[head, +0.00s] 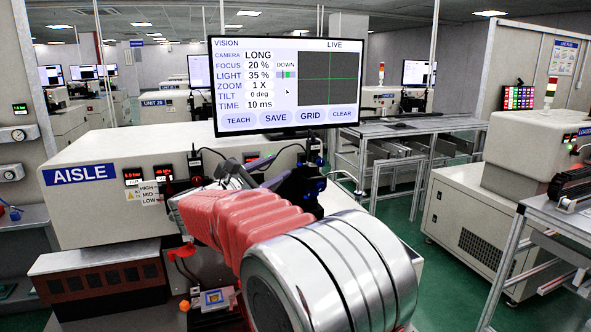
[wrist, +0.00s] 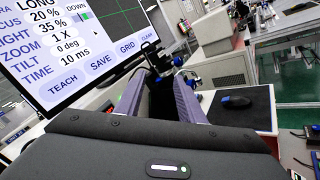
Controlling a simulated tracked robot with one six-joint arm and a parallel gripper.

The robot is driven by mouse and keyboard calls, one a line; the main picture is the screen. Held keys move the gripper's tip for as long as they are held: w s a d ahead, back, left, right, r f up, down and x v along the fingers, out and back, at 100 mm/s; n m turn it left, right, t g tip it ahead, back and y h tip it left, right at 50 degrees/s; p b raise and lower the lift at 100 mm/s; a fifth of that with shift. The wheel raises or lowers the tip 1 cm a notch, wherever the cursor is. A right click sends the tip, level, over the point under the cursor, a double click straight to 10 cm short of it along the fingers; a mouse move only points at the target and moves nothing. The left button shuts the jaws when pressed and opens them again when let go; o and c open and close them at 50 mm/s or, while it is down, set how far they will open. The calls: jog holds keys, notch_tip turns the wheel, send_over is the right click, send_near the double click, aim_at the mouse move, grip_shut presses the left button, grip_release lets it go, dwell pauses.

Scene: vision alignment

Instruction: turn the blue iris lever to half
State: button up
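My gripper (wrist: 161,80) points forward in the wrist view, its two purple-grey fingers apart. A dark upright part with small blue pieces (wrist: 178,60) stands just beyond the fingertips. I cannot tell which blue piece is the iris lever, or whether a finger touches it. In the head view my gripper (head: 297,187) is a dark shape beyond my red arm sleeve, below the monitor. Small blue spots show beside it there, but the arm and gripper hide most of the lens area.
The monitor (head: 285,122) stands close behind my gripper and reads LIGHT 35 %, FOCUS 20 %. It also fills the upper left of the wrist view (wrist: 70,88). A cream AISLE cabinet (head: 105,205) stands at left.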

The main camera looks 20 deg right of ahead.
aim_at(298, 167)
jog(key=shift+w+a+f+m+t+y, duration=0.1)
jog(key=shift+a+f+m+t+y, duration=0.15)
jog(key=shift+f+m, duration=0.35)
jog(key=shift+a+f+m+t+y, duration=0.15)
jog(key=shift+f+m+y, duration=0.1)
jog(key=shift+f, duration=0.55)
jog(key=shift+w+a+f+m+t+y, duration=0.1)
jog(key=shift+a+f+m+t+y, duration=0.1)
jog(key=shift+f+m, duration=0.4)
jog(key=x, duration=1.3)
jog(key=shift+w+d+f, duration=0.1)
jog(key=shift+w+d, duration=0.15)
jog(key=shift+d, duration=0.05)
jog(key=shift+c, duration=0.3)
grip_shut()
